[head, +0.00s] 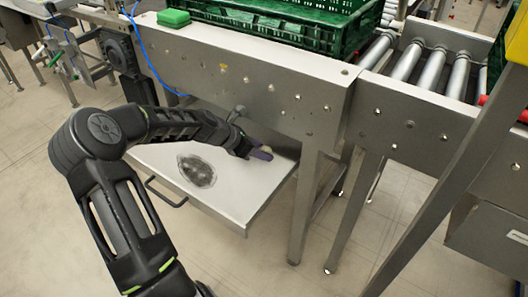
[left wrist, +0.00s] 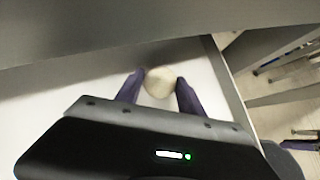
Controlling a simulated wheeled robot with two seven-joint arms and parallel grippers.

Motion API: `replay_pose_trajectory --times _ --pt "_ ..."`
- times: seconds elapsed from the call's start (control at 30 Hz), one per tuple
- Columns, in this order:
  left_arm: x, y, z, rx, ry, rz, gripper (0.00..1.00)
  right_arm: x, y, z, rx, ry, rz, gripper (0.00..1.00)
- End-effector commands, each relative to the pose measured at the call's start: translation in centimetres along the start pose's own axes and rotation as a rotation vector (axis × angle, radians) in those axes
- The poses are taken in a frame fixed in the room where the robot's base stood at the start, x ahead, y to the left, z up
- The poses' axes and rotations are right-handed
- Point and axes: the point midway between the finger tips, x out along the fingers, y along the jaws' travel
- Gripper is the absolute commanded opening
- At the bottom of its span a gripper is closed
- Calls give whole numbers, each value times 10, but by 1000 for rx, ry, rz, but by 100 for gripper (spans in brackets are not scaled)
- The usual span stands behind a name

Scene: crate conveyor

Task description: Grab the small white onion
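The small white onion (left wrist: 160,83) is a pale round thing between the two purple fingertips of my left gripper (left wrist: 160,78) in the left wrist view. The fingers stand close on both sides of it; whether they press on it I cannot tell. In the head view my left gripper (head: 262,152) is low at the right end of the white shelf (head: 232,190), under the conveyor's side. A small pale patch of the onion (head: 266,148) shows by its fingers there. My right gripper is in neither view.
The conveyor's metal side (head: 250,72) overhangs the shelf's back. A dark oval patch (head: 197,171) is on the shelf. A table leg (head: 303,215) stands right of the shelf. Green crates (head: 270,32) and rollers (head: 405,62) are above. Open floor lies in front.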

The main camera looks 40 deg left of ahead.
Motion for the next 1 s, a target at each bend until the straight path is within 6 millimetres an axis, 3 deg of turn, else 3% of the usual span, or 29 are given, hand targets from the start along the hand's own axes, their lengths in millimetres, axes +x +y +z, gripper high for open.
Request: replay_pose_trajectory --times 0.47,1.0 --pt "0 0 0 0 0 0 4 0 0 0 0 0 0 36" --pt "-12 0 12 3 0 1 4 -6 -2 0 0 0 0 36"
